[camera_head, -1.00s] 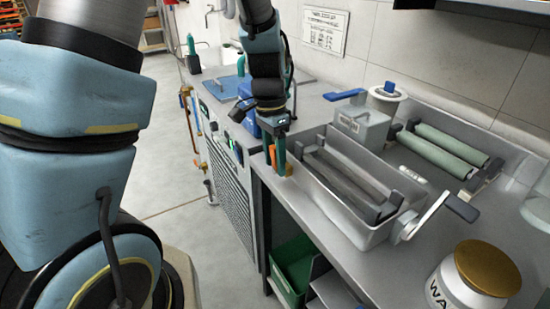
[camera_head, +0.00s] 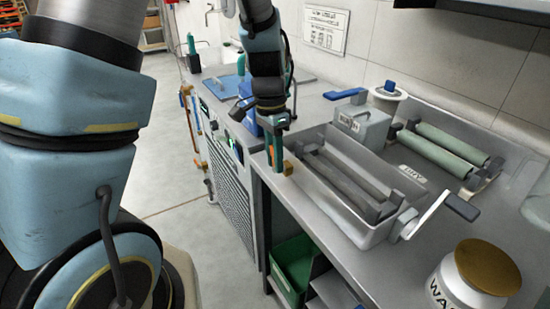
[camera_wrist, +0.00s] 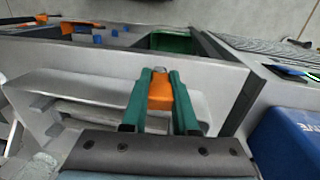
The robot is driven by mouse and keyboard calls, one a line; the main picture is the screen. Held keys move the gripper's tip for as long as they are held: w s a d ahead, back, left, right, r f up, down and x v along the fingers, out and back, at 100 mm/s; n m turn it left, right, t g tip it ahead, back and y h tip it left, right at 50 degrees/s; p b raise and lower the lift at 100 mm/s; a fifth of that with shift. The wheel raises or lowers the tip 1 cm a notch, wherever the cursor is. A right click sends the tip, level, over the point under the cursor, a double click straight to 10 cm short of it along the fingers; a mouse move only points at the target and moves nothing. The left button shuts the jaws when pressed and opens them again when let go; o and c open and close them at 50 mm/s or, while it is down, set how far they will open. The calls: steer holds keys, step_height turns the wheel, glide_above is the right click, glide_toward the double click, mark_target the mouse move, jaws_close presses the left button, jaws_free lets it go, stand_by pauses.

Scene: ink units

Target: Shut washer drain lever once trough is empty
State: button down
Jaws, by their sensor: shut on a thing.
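The washer trough (camera_head: 372,236) is a long grey metal basin on the bench with dark rollers inside. I see no clear water surface in it. The orange drain lever (camera_head: 288,168) is at the trough's near left end, by the bench's front edge. My gripper (camera_head: 280,160) points down there. In the wrist view my gripper (camera_wrist: 160,76) has its teal fingers closed on both sides of the orange lever (camera_wrist: 160,95). The lever's base is partly hidden by the fingers.
A crank handle (camera_head: 433,213) sticks out at the trough's right end. Green rollers (camera_head: 455,150) lie in a tray behind. A white jar (camera_head: 462,285) with a brown lid stands at front right. A blue container (camera_wrist: 290,140) is close beside my gripper.

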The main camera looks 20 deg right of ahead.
steer(key=shift+s+t+p, duration=0.25)
steer(key=shift+t+p, duration=0.05)
steer(key=shift+t, duration=0.5)
steer(key=c, duration=0.7)
jaws_free()
step_height(320, 180, up, 11)
steer(key=shift+f+b, duration=0.1)
steer(key=shift+b, duration=0.6)
